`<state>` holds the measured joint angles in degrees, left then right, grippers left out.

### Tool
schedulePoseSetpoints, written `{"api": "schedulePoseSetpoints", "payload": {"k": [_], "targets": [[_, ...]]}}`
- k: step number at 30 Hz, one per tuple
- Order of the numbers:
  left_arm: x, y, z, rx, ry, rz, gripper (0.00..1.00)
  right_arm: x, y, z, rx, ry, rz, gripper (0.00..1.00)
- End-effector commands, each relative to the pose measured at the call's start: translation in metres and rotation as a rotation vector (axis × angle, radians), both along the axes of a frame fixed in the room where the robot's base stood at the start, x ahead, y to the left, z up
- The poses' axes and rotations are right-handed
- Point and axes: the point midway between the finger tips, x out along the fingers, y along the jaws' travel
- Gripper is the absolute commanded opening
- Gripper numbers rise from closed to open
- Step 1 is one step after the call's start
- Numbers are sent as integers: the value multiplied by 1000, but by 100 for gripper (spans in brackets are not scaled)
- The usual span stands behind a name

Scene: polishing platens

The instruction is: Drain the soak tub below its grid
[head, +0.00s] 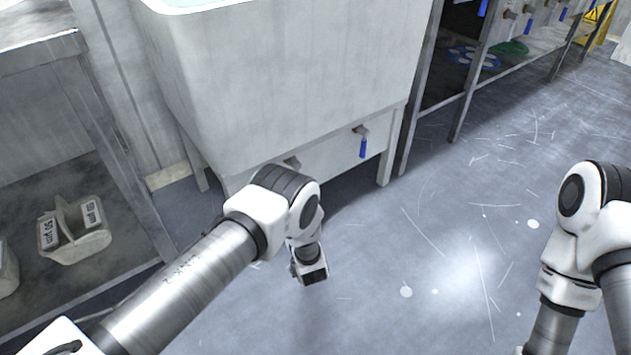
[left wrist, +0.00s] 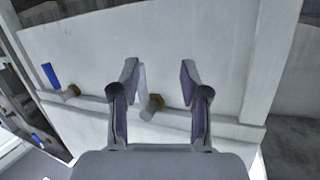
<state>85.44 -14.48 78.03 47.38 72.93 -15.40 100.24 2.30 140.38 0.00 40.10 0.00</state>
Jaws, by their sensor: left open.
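The soak tub (head: 290,75) is a pale, scuffed box on legs with bluish liquid (head: 190,3) at its top edge; I cannot see its grid. A valve with a blue lever (head: 363,147) hangs low on its front; it also shows in the left wrist view (left wrist: 50,76). My right gripper is out of view.
A labelled grey block holder (head: 75,230) sits on the low shelf at left. More blue-lever valves (head: 528,22) line the benches at upper right, near a yellow sign (head: 597,18). The scratched floor (head: 430,250) between my arms is clear.

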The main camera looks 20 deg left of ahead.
Motion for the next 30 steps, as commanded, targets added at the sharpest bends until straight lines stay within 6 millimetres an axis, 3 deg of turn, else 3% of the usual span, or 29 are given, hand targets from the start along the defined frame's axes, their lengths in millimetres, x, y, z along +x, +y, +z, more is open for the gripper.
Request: {"api": "schedulePoseSetpoints", "payload": {"k": [1,3,7,19,29,30], "targets": [[15,-13,13,5,-99,48,45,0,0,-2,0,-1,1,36],[26,-24,29,8,-195,116,45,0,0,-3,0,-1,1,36],[34,-30,42,6,-270,179,45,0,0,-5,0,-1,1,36],[84,15,41,5,-274,184,45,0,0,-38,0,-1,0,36],[91,20,45,5,-271,182,45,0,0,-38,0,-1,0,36],[91,20,45,5,-271,182,31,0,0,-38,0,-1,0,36]]}}
